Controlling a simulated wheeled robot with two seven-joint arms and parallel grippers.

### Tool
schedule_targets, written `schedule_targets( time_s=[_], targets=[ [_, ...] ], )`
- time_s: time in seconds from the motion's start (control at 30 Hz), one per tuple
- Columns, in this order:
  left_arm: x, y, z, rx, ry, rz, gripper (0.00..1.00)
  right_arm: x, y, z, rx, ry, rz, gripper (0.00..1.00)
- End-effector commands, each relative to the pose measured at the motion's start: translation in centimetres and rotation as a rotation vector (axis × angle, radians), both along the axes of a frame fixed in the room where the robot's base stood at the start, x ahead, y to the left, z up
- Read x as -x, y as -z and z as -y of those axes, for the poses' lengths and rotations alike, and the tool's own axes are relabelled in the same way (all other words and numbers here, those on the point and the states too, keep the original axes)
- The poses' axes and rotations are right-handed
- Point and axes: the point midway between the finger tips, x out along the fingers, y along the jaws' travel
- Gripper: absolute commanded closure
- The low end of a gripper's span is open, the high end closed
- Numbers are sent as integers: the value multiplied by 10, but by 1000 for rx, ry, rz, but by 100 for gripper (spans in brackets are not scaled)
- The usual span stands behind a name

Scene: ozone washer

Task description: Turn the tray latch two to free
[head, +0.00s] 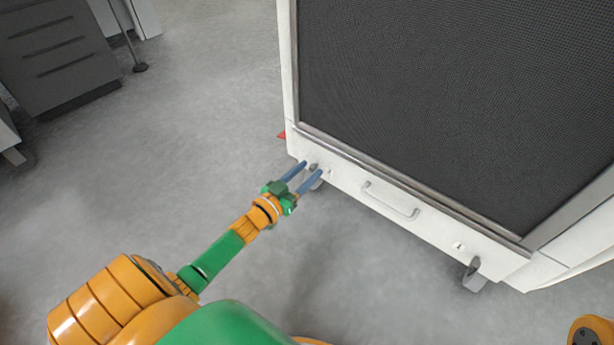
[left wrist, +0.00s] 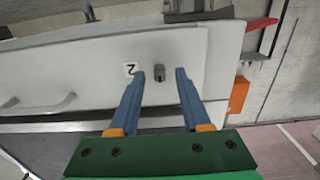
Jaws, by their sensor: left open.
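Tray latch two is a small grey knob (left wrist: 159,73) on the white tray front, beside a label with a "2" (left wrist: 130,69). The label appears upside down in the left wrist view. In the head view the latch (head: 313,167) is at the left end of the tray front (head: 350,184). My left gripper (head: 311,168) is open, its two blue fingers pointing at the tray front. In the left wrist view the gripper (left wrist: 161,75) has one finger on each side of the latch, with gaps on both sides. Whether the fingertips touch the panel is unclear. My right gripper is out of view.
A handle (head: 391,201) sticks out of the middle of the tray front. Another label (head: 459,246) is at its right end. A caster (head: 474,274) stands below. A dark mesh panel (head: 470,90) rises above. A red part (left wrist: 261,23) juts out beside the machine.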

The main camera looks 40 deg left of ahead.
Motion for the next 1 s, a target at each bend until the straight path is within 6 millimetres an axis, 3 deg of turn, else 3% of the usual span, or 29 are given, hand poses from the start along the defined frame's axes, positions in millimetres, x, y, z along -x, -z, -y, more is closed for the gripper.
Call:
schedule_targets(
  time_s=[0.17,0.33,0.37,0.77,1.0],
  targets=[
    [0,-1,0,0,0,0,52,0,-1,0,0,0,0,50],
    [0,-1,0,0,0,1,96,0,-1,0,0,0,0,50],
    [0,-1,0,0,0,1,100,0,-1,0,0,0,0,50],
    [0,-2,1,-34,1,5,100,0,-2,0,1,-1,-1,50],
    [0,-2,1,-176,0,16,100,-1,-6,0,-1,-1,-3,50]
  ],
)
